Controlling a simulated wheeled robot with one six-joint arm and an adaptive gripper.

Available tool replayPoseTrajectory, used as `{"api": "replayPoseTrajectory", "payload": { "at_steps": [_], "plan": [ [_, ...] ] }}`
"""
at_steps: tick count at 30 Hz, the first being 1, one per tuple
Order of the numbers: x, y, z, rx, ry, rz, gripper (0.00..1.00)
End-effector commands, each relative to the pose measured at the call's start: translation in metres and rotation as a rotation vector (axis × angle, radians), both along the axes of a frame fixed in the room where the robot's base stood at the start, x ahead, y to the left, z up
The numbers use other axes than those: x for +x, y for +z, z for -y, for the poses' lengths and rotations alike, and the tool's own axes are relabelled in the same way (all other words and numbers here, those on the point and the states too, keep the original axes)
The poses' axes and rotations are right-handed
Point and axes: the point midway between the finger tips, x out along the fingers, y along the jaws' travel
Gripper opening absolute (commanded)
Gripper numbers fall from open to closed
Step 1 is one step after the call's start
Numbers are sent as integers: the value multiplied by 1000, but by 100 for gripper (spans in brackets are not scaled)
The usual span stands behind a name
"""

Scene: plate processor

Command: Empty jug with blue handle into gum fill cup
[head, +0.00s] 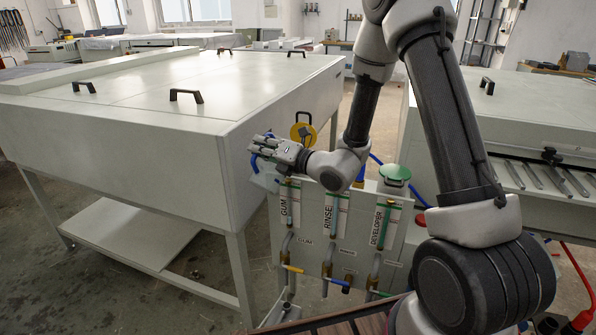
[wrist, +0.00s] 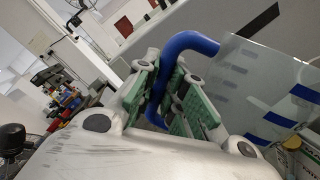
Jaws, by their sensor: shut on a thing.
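My gripper (head: 262,146) is shut on the blue handle (wrist: 190,42) of the jug. In the wrist view, its green-padded fingers (wrist: 166,92) close around the handle. The jug (wrist: 262,85) is translucent with blue marks on its wall and looks tilted there. In the head view the jug is mostly hidden; a pale part shows under my gripper, beside the white machine. A yellow round lid (head: 303,132) stands raised just behind my wrist, above the GUM label (head: 284,205). The gum fill cup's opening is hidden behind my gripper and wrist. I cannot tell whether liquid is flowing.
The big white machine (head: 170,90) is close on the left of my gripper. The panel carries GUM, RINSE (head: 330,215) and DEVELOPER (head: 379,225) tubes with valves below. A green lid (head: 395,173) sits to the right. Another machine (head: 540,140) stands on the right.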

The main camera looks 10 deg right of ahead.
Motion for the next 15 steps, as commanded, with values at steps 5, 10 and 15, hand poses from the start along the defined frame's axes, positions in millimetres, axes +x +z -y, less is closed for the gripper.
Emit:
{"api": "replayPoseTrajectory", "payload": {
  "at_steps": [5,10,15],
  "plan": [
    [-10,-26,-11,-113,2,97,0],
    [-19,-48,-23,-212,2,186,0],
    [-30,-68,-35,-302,3,267,0]
  ]
}}
